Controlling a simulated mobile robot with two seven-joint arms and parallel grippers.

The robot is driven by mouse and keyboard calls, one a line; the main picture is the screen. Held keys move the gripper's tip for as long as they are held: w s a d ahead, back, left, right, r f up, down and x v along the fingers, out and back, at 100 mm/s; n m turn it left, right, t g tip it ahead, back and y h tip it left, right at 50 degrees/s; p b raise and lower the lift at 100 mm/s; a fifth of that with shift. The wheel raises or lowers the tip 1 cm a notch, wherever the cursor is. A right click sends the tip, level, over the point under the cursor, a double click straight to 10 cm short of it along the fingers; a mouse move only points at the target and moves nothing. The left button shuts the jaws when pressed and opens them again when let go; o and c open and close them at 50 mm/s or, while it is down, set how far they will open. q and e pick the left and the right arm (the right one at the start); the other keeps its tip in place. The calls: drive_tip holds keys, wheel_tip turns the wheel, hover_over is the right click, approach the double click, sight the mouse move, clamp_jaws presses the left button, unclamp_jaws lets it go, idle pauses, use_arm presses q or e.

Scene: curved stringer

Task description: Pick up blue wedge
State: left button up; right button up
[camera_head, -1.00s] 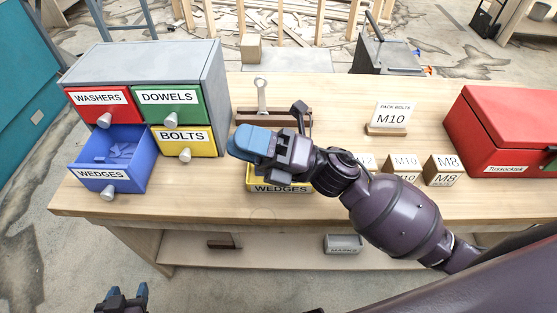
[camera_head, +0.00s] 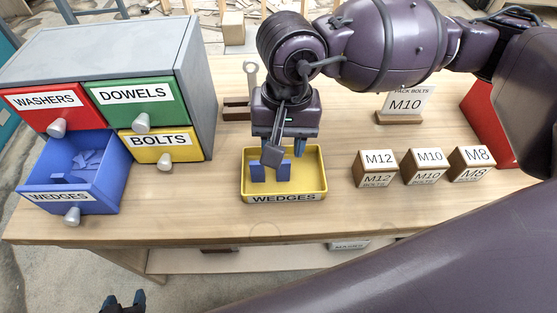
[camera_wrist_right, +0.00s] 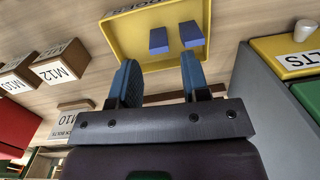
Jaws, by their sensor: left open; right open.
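Two blue wedges stand apart in the yellow tray labelled WEDGES (camera_head: 313,185): one on the left (camera_head: 257,173) and one on the right (camera_head: 284,171). In the right wrist view they show as one wedge (camera_wrist_right: 158,41) and another (camera_wrist_right: 191,34). My right gripper (camera_wrist_right: 158,78) is open and empty, pointing down above the tray's back part; its fingers are partly hidden in the head view. More blue wedges (camera_head: 82,168) lie in the open blue drawer (camera_head: 95,199). My left gripper (camera_head: 124,298) is open at the bottom left, in front of the bench.
The grey drawer cabinet (camera_head: 197,85) stands left of the tray. M12, M10 and M8 blocks (camera_head: 375,169) stand to its right. A PACK BOLTS M10 sign (camera_head: 405,105) and a red box (camera_head: 487,115) are further right. Bench space in front of the tray is clear.

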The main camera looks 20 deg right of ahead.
sight(283, 162)
drive_tip(key=shift+t+h, duration=0.3)
drive_tip(key=shift+h, duration=0.1)
drive_tip(key=f, duration=0.1)
drive_tip(key=w+f, duration=0.1)
drive_tip(key=f, duration=0.1)
drive_tip(key=d+f, duration=0.1)
drive_tip(key=f, duration=0.1)
drive_tip(key=shift+w+f+b, duration=0.15)
drive_tip(key=shift+f+b, duration=0.05)
drive_tip(key=shift+b, duration=0.15)
drive_tip(key=shift+w+f, duration=0.15)
drive_tip(key=shift+f, duration=1.15)
drive_tip(key=shift+w+f, duration=0.15)
drive_tip(key=shift+f, duration=1.1)
drive_tip(key=c, duration=0.7)
drive_tip(key=shift+o, duration=0.2)
drive_tip(key=shift+r, duration=0.15)
